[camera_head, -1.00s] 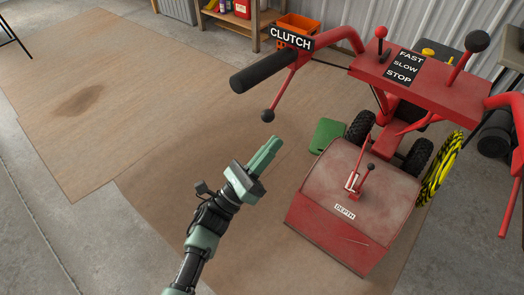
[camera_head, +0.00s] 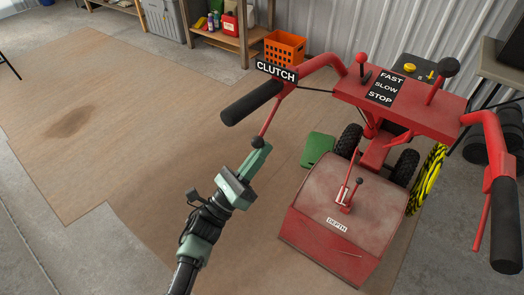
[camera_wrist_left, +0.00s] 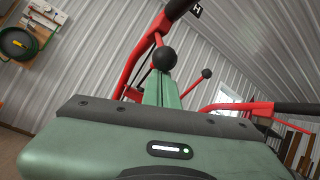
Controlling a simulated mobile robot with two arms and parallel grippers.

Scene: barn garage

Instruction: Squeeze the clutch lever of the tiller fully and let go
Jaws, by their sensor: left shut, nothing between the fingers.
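The red tiller (camera_head: 420,105) stands at the right of the head view. Its black left grip (camera_head: 252,102) is beside a sign reading CLUTCH (camera_head: 277,71). The clutch lever (camera_head: 270,118) is a thin red rod hanging below that grip, apart from it, with a dark ball knob (camera_head: 257,142) at its end. My green left gripper (camera_head: 260,155) is shut and empty, its fingertips right by the knob. The ball knob (camera_wrist_left: 164,58) also shows just beyond the fingertips in the left wrist view. I cannot tell whether they touch. My right gripper is out of view.
A red lever with a ball knob (camera_head: 359,181) rises from the hood marked DEPTH (camera_head: 337,224). The throttle panel (camera_head: 386,88) and right grip (camera_head: 506,225) lie further right. An orange crate (camera_head: 284,47) stands behind. The brown floor mat (camera_head: 120,120) is clear at left.

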